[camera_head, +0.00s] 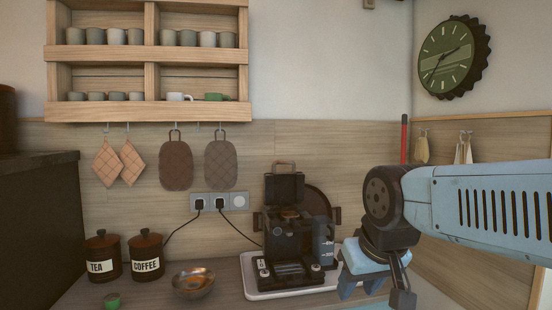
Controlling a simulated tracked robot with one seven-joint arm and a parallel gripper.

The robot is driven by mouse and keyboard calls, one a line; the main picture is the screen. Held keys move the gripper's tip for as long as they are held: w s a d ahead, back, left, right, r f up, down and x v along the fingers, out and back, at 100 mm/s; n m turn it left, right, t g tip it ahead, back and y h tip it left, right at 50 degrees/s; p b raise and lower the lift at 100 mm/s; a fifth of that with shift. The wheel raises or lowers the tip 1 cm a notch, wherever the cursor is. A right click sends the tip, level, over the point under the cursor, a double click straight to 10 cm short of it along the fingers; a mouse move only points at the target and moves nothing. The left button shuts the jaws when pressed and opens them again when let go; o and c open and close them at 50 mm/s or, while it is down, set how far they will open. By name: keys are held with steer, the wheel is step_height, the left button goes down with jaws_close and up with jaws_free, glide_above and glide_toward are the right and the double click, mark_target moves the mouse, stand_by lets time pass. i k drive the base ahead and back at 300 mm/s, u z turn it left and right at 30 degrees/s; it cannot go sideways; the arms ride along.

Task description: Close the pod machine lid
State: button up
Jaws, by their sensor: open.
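The black pod machine (290,240) stands on a white tray (262,292) on the counter. My gripper (372,288) is to the right of the machine and lower than the lid, pointing down. Its jaws are open with nothing seen between them. It appears apart from the machine, though its distance in depth is hard to judge.
A round dark tray (322,205) leans behind the machine. A copper bowl (193,282), a green cup (112,300), a tea jar (102,254) and a coffee jar (146,254) stand to the left. Cables run to wall sockets (219,202). A wooden shelf (150,112) hangs above.

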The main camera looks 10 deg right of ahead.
mark_target(281, 189)
steer(key=z, duration=0.1)
steer(key=i, duration=1)
steer(key=u, duration=0.1)
